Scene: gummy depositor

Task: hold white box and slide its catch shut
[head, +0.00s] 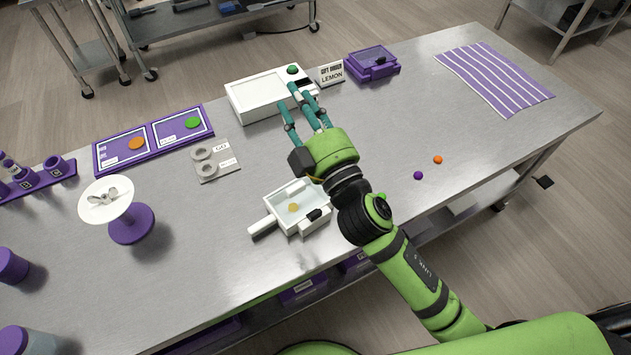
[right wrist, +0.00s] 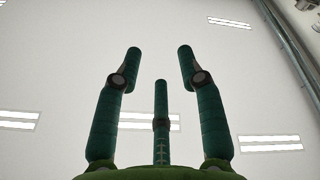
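The white box (head: 278,207) sits on the steel table, open at the top, with a yellow piece (head: 293,207) inside. A white handle (head: 263,226) sticks out at its left, and a black catch (head: 314,214) is on its right front side. I cannot tell whether the catch is shut. My right gripper (head: 297,100) is above and beyond the box, apart from it. In the right wrist view its teal fingers (right wrist: 160,58) are spread and empty, pointing up at the ceiling. My left gripper does not show.
A white scale-like device (head: 250,98) with a green button and a lemon sign (head: 331,74) stand behind. A purple case (head: 372,63) is at the back. A purple stand (head: 131,224) is at left. Small orange (head: 437,160) and purple (head: 418,175) balls lie at right. A striped mat (head: 494,78) lies far right.

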